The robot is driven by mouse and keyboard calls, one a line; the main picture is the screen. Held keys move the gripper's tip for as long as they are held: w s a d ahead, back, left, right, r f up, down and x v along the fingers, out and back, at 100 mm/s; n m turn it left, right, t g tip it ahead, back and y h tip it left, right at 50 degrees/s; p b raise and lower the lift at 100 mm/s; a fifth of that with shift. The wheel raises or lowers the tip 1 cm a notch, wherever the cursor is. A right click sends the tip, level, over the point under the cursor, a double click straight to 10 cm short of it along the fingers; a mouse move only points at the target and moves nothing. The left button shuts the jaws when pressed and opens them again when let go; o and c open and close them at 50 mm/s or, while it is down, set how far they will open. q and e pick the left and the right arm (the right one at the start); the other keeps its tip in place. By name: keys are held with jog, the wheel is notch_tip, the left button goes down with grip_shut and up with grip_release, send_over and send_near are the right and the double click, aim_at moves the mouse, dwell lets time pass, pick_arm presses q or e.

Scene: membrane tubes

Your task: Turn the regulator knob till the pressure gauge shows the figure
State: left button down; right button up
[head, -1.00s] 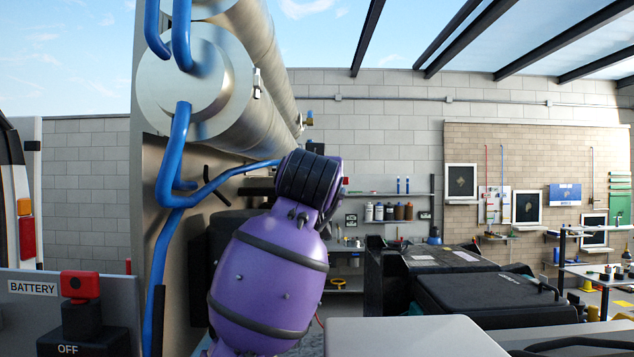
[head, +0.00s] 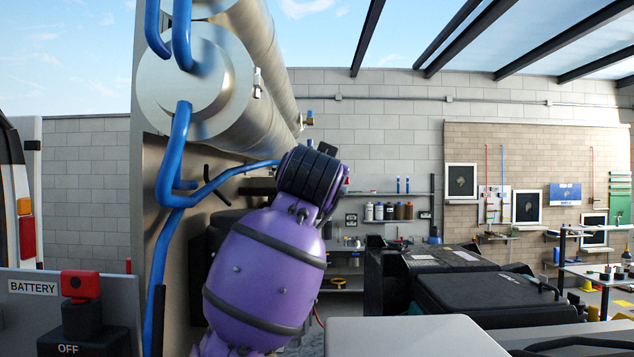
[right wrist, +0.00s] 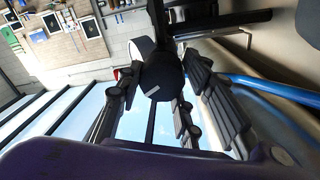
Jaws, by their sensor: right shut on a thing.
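A round black knob (right wrist: 162,80) sits between the dark fingers of my right gripper (right wrist: 165,76) in the right wrist view, and the gripper is shut on it. A pale round disc (right wrist: 144,47), perhaps the pressure gauge, shows just behind the knob. It is partly covered and no figure on it can be read. In the head view my purple right arm reaches up in front of the steel panel; it hides the knob and most of the gripper. My left gripper is not in view.
Large steel membrane tubes (head: 196,82) with blue hoses (head: 172,165) stand above and left of my right arm. A blue hose (right wrist: 275,88) passes close right of the gripper. A red battery switch (head: 80,286) is at lower left. Black cases (head: 490,297) stand at right.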

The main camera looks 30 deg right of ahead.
jog(key=shift+s+d, duration=0.1)
jog(key=shift+d, duration=0.05)
jog(key=o, duration=1.1)
jog(key=shift+s+d, duration=0.1)
jog(key=shift+c, duration=0.2)
jog(key=shift+a, duration=0.2)
jog(key=v, duration=1.2)
jog(key=shift+d+r, duration=0.1)
jog(key=shift+d, duration=0.05)
